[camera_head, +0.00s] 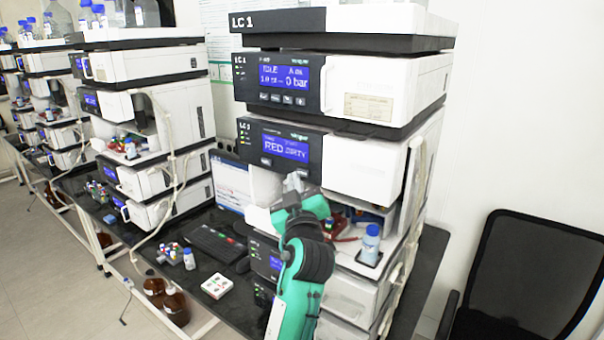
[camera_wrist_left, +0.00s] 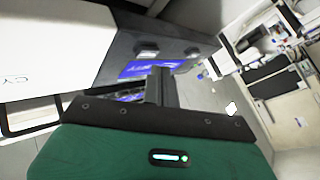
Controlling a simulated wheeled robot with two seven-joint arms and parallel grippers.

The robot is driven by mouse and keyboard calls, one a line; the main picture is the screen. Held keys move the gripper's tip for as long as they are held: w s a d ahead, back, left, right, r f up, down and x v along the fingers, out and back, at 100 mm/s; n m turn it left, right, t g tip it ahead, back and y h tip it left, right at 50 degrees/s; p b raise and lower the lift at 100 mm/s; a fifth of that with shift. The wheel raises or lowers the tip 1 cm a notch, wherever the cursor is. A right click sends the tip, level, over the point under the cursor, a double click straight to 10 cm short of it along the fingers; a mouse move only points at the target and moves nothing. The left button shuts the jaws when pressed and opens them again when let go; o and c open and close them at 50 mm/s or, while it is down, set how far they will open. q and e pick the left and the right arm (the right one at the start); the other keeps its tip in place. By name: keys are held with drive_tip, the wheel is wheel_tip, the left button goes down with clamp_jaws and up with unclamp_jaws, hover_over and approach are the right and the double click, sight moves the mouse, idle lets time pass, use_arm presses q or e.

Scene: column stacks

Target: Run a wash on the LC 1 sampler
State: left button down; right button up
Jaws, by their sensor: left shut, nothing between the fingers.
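The LC 1 stack (camera_head: 345,19) stands at the centre of the head view. Its sampler module (camera_head: 362,165) has a dark front panel with a lit blue display (camera_head: 286,147); the text seems to include "RED" and "DIRTY". A small button (camera_head: 266,162) shows under the display. My left gripper (camera_head: 297,180) is shut and empty, its tip just below and in front of the panel's lower edge. In the left wrist view the shut fingers (camera_wrist_left: 160,84) point at the panel (camera_wrist_left: 160,38), overlapping the blue display. I cannot tell whether they touch it. My right gripper is out of view.
Above the sampler, a pump module (camera_head: 390,83) shows "0 bar". A blue-capped vial (camera_head: 371,243) stands in the opening below. A keyboard (camera_head: 215,243) and a white box (camera_head: 217,286) lie on the dark bench. Other stacks stand left; a black chair (camera_head: 535,275) stands right.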

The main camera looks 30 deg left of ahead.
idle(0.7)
use_arm(q)
drive_tip(key=shift+w+d+b, duration=0.1)
drive_tip(key=shift+w+b, duration=0.3)
drive_tip(key=shift+w, duration=0.05)
drive_tip(key=shift+w+b, duration=0.35)
idle(0.6)
idle(0.3)
drive_tip(key=shift+s, duration=0.8)
drive_tip(key=s, duration=0.5)
drive_tip(key=shift+a, duration=0.25)
